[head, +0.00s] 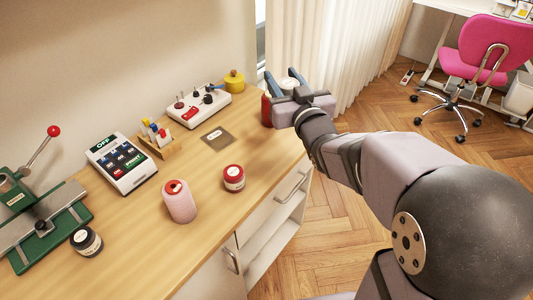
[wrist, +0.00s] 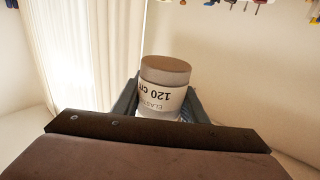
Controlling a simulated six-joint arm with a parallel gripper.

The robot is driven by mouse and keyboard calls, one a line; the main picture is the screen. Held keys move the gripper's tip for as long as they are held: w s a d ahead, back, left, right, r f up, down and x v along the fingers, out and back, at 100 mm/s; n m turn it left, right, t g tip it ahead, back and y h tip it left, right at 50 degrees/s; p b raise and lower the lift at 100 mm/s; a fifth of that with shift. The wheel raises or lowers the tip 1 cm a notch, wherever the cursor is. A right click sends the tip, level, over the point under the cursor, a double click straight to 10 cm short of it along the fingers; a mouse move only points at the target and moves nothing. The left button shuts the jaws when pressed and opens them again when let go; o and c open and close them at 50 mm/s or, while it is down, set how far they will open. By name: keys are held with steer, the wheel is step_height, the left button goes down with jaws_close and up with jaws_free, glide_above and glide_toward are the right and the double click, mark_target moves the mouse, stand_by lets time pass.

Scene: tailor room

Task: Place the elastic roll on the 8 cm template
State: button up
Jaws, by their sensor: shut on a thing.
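My gripper (head: 284,82) is raised over the far right end of the table, shut on the elastic roll (head: 288,84). The wrist view shows the roll (wrist: 165,75) between the two fingers, with a brownish-grey end and a white label reading "ELASTIC 120 c…" upside down. A flat grey-brown square plate (head: 216,140) with a small white label lies on the table, left of and nearer than the gripper. It looks like the template, but its label is too small to read. Its top is bare.
A red object (head: 266,110) stands by the table edge, partly behind my gripper. A switch box (head: 197,106), yellow weight (head: 234,81), wooden holder (head: 160,138), keypad device (head: 122,162), pink spool (head: 179,201), red-lidded jar (head: 233,178), dark jar (head: 86,241) and green press (head: 40,215) surround the plate.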

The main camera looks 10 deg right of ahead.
steer(key=w+a+f+n+y, duration=0.1)
steer(key=w+a+f, duration=0.1)
steer(key=f, duration=0.2)
steer(key=w+a+f+n+g+y, duration=0.1)
steer(key=w+a+f+y, duration=0.1)
steer(key=f, duration=0.3)
steer(key=shift+w+a, duration=0.45)
steer(key=shift+f, duration=0.1)
steer(key=shift+f+b, duration=0.4)
steer(key=shift+f, duration=4.4)
steer(key=shift+f+b, duration=0.25)
steer(key=shift+b, duration=0.05)
steer(key=o, duration=1)
steer(key=shift+r+p, duration=0.15)
steer(key=shift+p, duration=0.15)
